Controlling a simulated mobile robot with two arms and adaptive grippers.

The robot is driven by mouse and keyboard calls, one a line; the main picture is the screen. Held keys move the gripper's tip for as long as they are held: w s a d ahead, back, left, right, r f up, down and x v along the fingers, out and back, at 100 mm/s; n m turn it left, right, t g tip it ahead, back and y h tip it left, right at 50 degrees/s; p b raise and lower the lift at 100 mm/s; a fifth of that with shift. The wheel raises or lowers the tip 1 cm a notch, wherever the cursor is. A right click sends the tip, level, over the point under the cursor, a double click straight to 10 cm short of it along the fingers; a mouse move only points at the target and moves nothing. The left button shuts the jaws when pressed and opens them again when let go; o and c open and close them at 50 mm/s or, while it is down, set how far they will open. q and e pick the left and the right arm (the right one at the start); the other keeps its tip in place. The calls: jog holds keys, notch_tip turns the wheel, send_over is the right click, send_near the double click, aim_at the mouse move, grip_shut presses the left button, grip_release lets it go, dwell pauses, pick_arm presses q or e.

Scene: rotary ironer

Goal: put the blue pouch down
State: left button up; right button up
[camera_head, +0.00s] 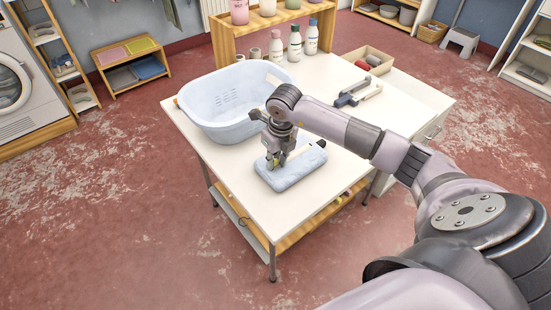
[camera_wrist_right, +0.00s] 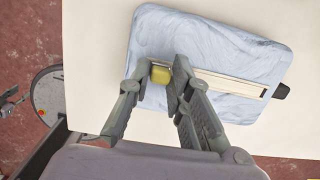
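The blue pouch (camera_head: 289,172) is a flat, pale blue, rounded slab at the near part of the white table. It also shows in the wrist view (camera_wrist_right: 215,45), with a pale strip ending in a black tip. My right gripper (camera_head: 277,160) reaches down onto its upper face. In the wrist view its fingers (camera_wrist_right: 160,82) stand on both sides of a small yellow block (camera_wrist_right: 160,73) on the pouch and seem shut on it. The pouch lies level, at or very close to the tabletop; I cannot tell whether it touches fully. My left gripper is not in view.
A pale blue laundry basket (camera_head: 232,105) stands just behind the pouch on the white table (camera_head: 228,165). A dark-handled tool (camera_head: 355,93), an open box (camera_head: 367,60) and a bottle shelf (camera_head: 225,45) are farther back. The table's near edge is close to the pouch.

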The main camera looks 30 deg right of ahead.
jog(key=o, duration=0.4)
jog(key=shift+c, duration=0.2)
jog(key=shift+r, duration=0.15)
notch_tip(320, 180, up, 12)
jog(key=s, duration=0.2)
jog(key=shift+b, duration=0.35)
jog(key=shift+w, duration=0.1)
